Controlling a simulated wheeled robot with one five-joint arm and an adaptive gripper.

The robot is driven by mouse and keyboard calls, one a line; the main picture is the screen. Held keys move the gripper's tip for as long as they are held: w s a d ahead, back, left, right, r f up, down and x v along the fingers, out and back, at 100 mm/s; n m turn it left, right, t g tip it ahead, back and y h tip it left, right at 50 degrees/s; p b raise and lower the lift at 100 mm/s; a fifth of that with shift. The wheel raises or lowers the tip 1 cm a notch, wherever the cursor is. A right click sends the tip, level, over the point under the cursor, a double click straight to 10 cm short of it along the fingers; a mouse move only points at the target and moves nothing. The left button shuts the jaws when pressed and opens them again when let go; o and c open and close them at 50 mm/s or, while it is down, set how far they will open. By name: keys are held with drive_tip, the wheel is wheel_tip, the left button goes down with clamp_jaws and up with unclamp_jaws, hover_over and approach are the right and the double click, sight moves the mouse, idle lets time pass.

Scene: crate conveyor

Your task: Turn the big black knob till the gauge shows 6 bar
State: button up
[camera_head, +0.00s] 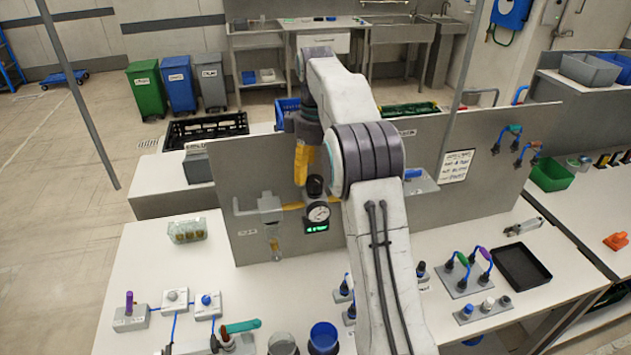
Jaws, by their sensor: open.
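The big black knob (315,187) stands on top of the regulator on the grey upright panel. The round white gauge (318,212) sits just below it. Its needle reading is too small to make out. A small green-lit display (317,228) under the gauge is also unreadable. My gripper (304,174), with yellow fingers, points down just above the knob and slightly to its left. It is open with nothing seen in it. I cannot tell whether a finger touches the knob. My arm covers the panel right of the gauge.
A grey fitting with yellow pipe (270,208) is left of the gauge. A clear box (187,230) stands on the bench at left. A blue cup (323,338) is in front. A black tray (520,266) lies at right. The bench below the gauge is mostly clear.

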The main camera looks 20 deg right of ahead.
sight(316, 180)
drive_tip(key=shift+f, duration=1.65)
drive_tip(key=shift+o, duration=0.2)
drive_tip(key=shift+f, duration=0.1)
drive_tip(key=c, duration=1.2)
